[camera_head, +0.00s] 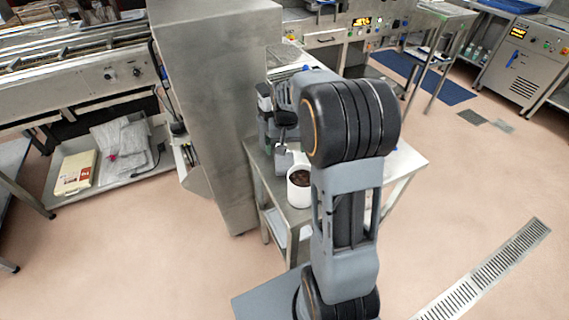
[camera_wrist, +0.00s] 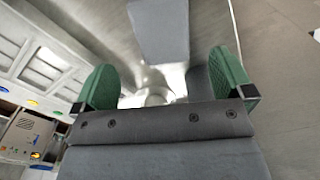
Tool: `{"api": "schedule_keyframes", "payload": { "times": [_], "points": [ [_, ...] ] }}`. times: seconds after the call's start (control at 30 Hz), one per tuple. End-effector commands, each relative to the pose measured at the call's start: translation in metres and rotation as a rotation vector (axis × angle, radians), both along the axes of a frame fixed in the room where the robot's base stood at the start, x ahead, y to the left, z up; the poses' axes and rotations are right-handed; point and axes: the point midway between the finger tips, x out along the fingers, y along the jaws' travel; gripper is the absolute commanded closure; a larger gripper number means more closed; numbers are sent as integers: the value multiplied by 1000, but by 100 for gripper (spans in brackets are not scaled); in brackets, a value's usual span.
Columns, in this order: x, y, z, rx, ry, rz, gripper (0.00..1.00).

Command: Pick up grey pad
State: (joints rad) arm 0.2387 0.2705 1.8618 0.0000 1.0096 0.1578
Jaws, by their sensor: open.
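My gripper (camera_wrist: 165,88) shows in the wrist view with its two green fingers wide apart and nothing held between them. A flat grey piece, possibly the grey pad (camera_wrist: 160,32), shows at the top middle of the wrist view, beyond the fingers and apart from them. I cannot tell for sure that it is the pad. In the head view my gripper (camera_head: 277,135) is over the small steel table (camera_head: 408,160), beside the tall steel cabinet. My arm hides much of the tabletop there, and I cannot make out the pad clearly.
A white cup with dark contents (camera_head: 299,190) stands on the table's near left part, close to my arm. The tall steel cabinet (camera_head: 215,110) stands close on the left. A floor drain (camera_head: 485,275) crosses otherwise clear floor at the right.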

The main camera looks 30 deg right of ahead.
Motion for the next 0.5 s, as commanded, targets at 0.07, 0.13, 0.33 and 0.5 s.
{"api": "schedule_keyframes", "payload": {
  "times": [0.07,0.13,0.33,0.5],
  "points": [
    [0,0,-5,0,1,0,1],
    [0,0,-7,0,1,0,1],
    [0,2,-28,1,5,1,1],
    [1,3,-50,1,2,0,1]
  ]
}}
